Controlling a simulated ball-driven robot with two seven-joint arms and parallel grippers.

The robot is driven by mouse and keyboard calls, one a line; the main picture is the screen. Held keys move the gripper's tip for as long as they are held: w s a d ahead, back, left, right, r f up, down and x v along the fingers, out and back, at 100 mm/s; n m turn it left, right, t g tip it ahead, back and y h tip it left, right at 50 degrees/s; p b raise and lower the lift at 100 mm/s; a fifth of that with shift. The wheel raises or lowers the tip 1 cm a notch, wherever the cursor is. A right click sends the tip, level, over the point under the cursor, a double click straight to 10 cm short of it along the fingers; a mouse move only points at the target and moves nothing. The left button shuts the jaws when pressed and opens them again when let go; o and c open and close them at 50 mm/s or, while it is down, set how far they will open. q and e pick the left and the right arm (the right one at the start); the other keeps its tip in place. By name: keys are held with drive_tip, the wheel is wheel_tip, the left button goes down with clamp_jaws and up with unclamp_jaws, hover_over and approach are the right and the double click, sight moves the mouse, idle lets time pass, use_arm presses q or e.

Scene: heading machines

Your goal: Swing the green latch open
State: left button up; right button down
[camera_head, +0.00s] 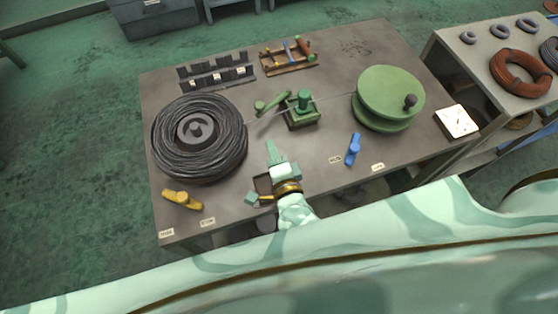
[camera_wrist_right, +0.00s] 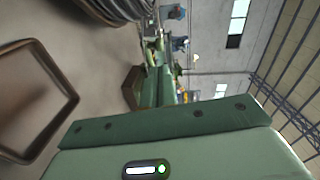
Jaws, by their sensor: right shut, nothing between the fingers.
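The green latch (camera_head: 272,103) is a short lever with a rounded end, lying to the left of a green block (camera_head: 302,108) with a dark green knob, near the middle of the table. It points left and slightly down from the block. My right gripper (camera_head: 275,152) is in front of the latch, nearer to me, with its fingers shut and empty, pointing toward the block. A gap shows between fingertips and latch in the head view. My left gripper is out of view.
A black wire coil (camera_head: 200,165) lies at left and a green reel (camera_head: 390,97) at right, with a wire between them. A blue lever (camera_head: 353,149), yellow piece (camera_head: 182,199) and dark tray (camera_head: 263,184) are near the front edge.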

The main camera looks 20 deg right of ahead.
drive_tip(key=shift+s+r, duration=0.2)
drive_tip(key=shift+s, duration=2.15)
